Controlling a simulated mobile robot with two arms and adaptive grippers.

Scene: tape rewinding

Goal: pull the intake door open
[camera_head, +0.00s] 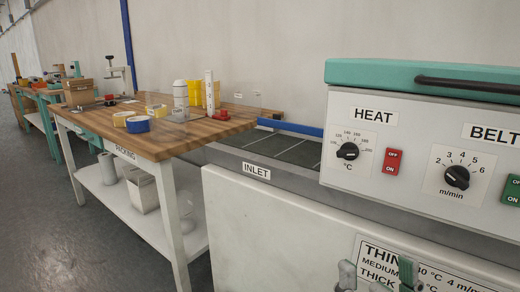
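The grey machine has an inlet (290,148), a dark bed with pale lines, behind the INLET label (256,171). I cannot make out a separate intake door at this inlet; a blue bar (291,127) runs across its far side. The machine's teal top (400,75) carries a black handle (468,86) and sits flat over the control panel. My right gripper (377,272) is at the bottom edge, in front of the thickness label, well below the inlet. Its two fingertips stand apart with nothing seen between them; the rest is cut off. My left gripper is not in view.
A wooden packing table (165,140) with tape rolls, cups and a clear panel stands left of the machine. Heat (347,151) and belt (456,177) knobs and red and green switches are on the control panel. Floor (45,220) at the left is clear.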

